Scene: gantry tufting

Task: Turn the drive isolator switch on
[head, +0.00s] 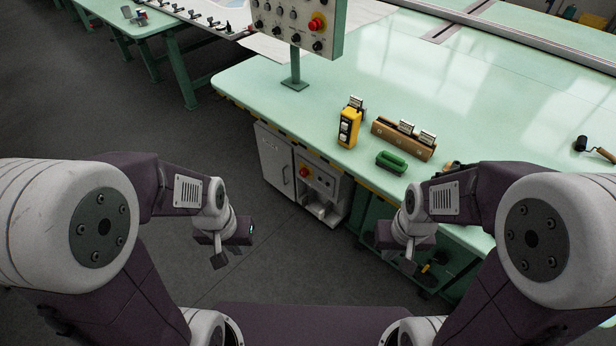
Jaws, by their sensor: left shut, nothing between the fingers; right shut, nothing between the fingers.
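A grey control cabinet (275,160) stands under the table's near edge. My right gripper (403,250) is shut and empty, to the right of the cabinet near the table's front edge.
A control box (297,20) with a red button stands on a post on the green table (430,80). A yellow pendant (349,128), a wooden rack (403,138) and a green block (391,162) lie near the table's edge. Open floor (270,255) lies before the cabinet.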

